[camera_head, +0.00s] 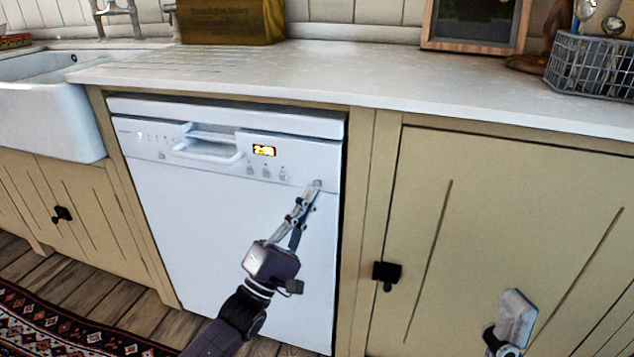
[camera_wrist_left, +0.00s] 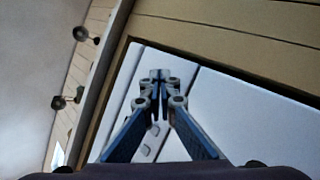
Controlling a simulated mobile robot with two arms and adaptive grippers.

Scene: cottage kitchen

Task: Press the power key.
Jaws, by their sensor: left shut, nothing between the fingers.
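The white dishwasher (camera_head: 220,240) stands under the counter, its door upright and closed. Its control panel has a lit orange display (camera_head: 264,150) with several small keys below it. A separate small grey key (camera_head: 317,182), apparently the power key, is at the panel's right end. My left gripper (camera_head: 315,188) is shut and empty, its tips at that key; I cannot tell if they touch or press it. In the left wrist view, the closed fingertips (camera_wrist_left: 159,76) point at the white panel and partly hide it. Part of my right arm's end (camera_head: 515,318) shows at the lower right.
A pale counter (camera_head: 330,75) overhangs the dishwasher. A wooden cupboard door (camera_head: 480,230) with a dark latch (camera_head: 387,271) is to the right. A white sink (camera_head: 45,105) is at the left. A wire basket (camera_head: 590,68) stands on the counter's right end.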

